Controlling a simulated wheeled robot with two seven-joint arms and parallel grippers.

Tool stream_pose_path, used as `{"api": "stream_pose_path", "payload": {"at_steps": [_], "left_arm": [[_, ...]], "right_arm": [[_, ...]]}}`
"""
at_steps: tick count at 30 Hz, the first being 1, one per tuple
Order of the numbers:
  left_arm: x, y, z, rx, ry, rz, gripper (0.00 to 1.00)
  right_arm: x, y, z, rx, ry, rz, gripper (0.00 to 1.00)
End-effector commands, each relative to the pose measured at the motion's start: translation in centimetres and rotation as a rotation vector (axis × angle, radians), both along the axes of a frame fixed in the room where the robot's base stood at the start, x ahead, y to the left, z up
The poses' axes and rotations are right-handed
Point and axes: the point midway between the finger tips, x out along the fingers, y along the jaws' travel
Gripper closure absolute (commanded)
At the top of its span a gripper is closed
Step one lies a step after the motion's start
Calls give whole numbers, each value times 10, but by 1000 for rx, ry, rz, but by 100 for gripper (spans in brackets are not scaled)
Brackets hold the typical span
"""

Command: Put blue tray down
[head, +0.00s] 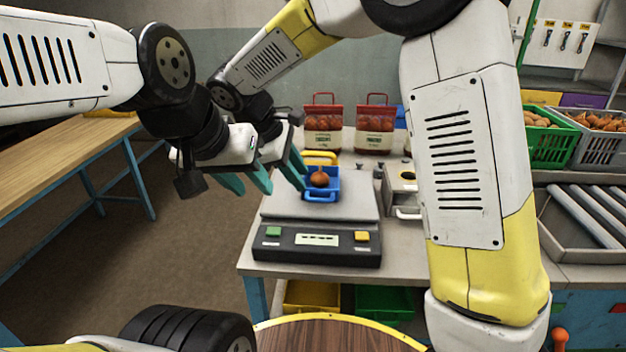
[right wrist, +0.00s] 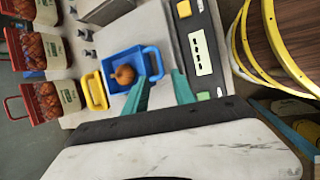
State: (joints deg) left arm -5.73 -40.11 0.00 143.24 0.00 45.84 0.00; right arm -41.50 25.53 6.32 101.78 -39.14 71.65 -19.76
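The blue tray (head: 333,186) appears to rest level on the scale's plate (head: 350,205), toward its back, with a round orange-brown vegetable (head: 319,178) in it. The tray also shows in the right wrist view (right wrist: 113,87), with a handle on its near side. My right gripper (right wrist: 160,80) is open. One teal finger overlaps the tray's edge in the picture; I cannot tell whether they touch. In the head view the right gripper (head: 297,168) is just left of the tray. My left gripper (head: 247,186) is open and empty, left of the scale's plate.
A yellow-handled item (head: 320,157) stands right behind the tray. Red-topped bags (head: 323,125) stand at the back. A metal box (head: 402,188) is right of the scale. Green (head: 546,143) and grey crates are further right. A wooden round top (head: 335,335) is in front.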

Motion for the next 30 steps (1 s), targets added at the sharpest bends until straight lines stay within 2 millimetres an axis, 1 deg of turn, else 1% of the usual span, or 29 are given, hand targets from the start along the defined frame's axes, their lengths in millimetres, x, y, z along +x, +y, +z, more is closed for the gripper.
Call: {"api": "stream_pose_path", "payload": {"at_steps": [1,3,6,11,14,17,20,21,23,24,26,27,30], "left_arm": [[0,0,0,0,0,0,64],[0,0,0,0,0,0,64],[0,0,0,0,0,0,64],[0,0,0,0,0,0,64],[0,0,0,0,0,0,64],[0,0,0,0,0,0,64],[0,0,0,0,0,0,64],[0,0,0,0,0,0,64],[0,0,0,0,0,0,64],[0,0,0,0,0,0,64],[0,0,0,0,0,0,64],[0,0,0,0,0,0,64],[0,0,0,0,0,0,64]], "right_arm": [[-3,5,8,2,-1,2,68],[-6,9,16,2,0,3,68],[-8,12,25,1,-1,2,68],[-10,13,30,0,1,0,68],[-11,4,34,22,-2,-24,68],[-15,-23,45,90,-12,-106,68],[-27,-66,59,209,-32,-244,68],[-35,-84,65,266,-44,-310,68],[-48,-109,71,351,-62,-412,68],[-58,-125,74,409,-78,-480,68],[-72,-147,78,497,-103,-583,68],[-83,-159,80,556,-122,-651,68],[-109,-187,82,701,-177,-822,68]]}}
